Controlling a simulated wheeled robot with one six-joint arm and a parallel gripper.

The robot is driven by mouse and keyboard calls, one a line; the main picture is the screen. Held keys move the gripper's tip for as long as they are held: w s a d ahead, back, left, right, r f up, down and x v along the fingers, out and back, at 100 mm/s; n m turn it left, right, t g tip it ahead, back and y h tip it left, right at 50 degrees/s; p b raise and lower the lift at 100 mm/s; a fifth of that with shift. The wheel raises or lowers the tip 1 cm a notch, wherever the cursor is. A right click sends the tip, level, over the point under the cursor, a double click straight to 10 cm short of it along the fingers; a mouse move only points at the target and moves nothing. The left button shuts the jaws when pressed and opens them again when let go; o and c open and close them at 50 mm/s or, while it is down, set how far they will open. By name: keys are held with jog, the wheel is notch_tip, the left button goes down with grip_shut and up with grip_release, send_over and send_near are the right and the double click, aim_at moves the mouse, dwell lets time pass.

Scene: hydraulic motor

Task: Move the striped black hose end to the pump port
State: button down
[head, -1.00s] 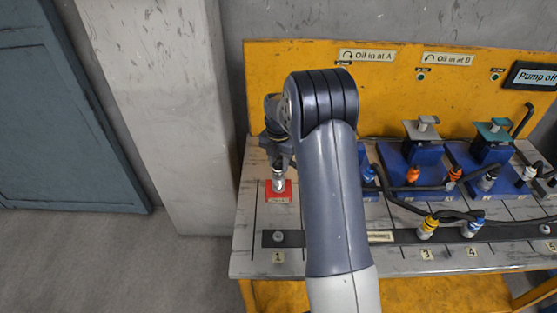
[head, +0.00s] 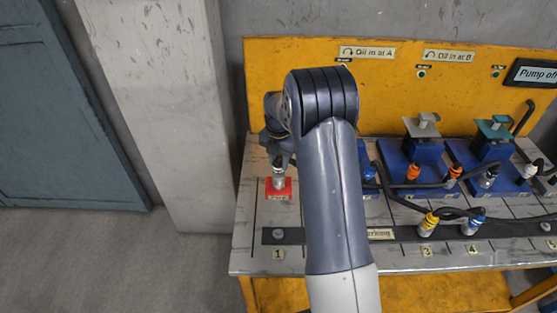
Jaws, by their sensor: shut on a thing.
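My gripper (head: 277,150) is at the left of the bench, partly hidden behind my own arm. It is shut on a silver metal fitting (head: 278,178) that points down at a small red block (head: 280,191) on the bench top. I cannot tell whether the fitting's lower end is seated in the block or just stands over it. Any black stripes on this fitting are too small to make out, and no hose shows clearly behind it. The red block carries a small label that I cannot read.
Blue units with clamps and orange fittings (head: 413,172) stand at the right. Black hoses (head: 400,186) run across the bench. Yellow (head: 429,222) and blue (head: 475,224) hose ends stand in a dark front rail (head: 400,236). A concrete pillar (head: 170,110) stands left of the bench.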

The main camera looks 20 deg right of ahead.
jog(key=shift+f+b, duration=0.45)
jog(key=shift+f, duration=0.35)
jog(key=c, duration=1.1)
grip_release()
jog(key=shift+r, duration=0.2)
jog(key=shift+c, duration=0.2)
jog(key=shift+o, duration=1.2)
jog(key=shift+r+p, duration=2.05)
jog(key=shift+r, duration=0.95)
